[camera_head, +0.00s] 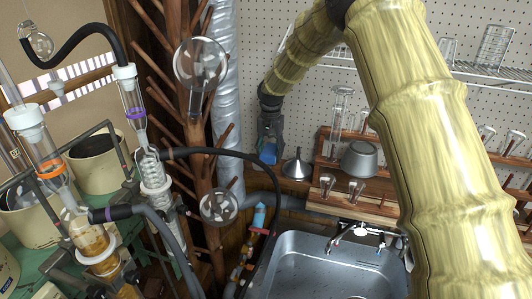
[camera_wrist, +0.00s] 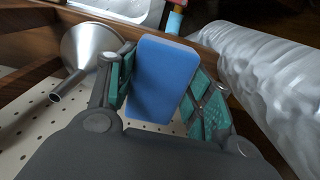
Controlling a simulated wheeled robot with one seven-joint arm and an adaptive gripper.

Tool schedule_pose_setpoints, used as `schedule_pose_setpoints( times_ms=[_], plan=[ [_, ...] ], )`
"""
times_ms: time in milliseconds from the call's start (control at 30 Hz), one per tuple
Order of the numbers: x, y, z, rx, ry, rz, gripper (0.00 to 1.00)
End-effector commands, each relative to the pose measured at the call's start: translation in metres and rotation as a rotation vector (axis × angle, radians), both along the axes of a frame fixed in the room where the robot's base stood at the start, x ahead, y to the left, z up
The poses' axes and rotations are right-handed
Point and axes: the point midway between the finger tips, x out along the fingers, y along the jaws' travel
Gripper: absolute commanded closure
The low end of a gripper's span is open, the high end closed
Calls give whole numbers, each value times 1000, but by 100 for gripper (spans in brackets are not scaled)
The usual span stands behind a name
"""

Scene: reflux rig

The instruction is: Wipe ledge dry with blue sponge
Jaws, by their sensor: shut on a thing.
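The blue sponge (camera_wrist: 160,82) stands between the two teal-padded fingers of my gripper (camera_wrist: 168,92) in the wrist view. My gripper is shut on it. In the head view my gripper (camera_head: 269,146) hangs down at the back, and a bit of the sponge (camera_head: 268,152) shows between its fingers. The wooden ledge (camera_head: 292,186) lies below and beside it, behind the sink. I cannot tell whether the sponge touches the ledge, or whether the ledge is wet.
A metal funnel (camera_head: 296,166) stands close right of my gripper; it also shows in the wrist view (camera_wrist: 88,50). A silver duct (camera_head: 227,100) rises at left. The steel sink (camera_head: 340,262) is in front. Glass reflux apparatus (camera_head: 152,175) fills the left.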

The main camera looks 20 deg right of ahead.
Motion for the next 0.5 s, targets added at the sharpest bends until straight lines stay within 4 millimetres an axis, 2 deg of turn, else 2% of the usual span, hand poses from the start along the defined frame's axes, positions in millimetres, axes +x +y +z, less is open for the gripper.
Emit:
schedule_pose_setpoints(
  times_ms=[300, 433, 500],
  plan=[
    [43, 7, -41, 0, 23, 4, 65],
    [54, 10, -52, -1, 27, 5, 65],
    [53, 10, -57, -1, 27, 5, 65]
  ],
)
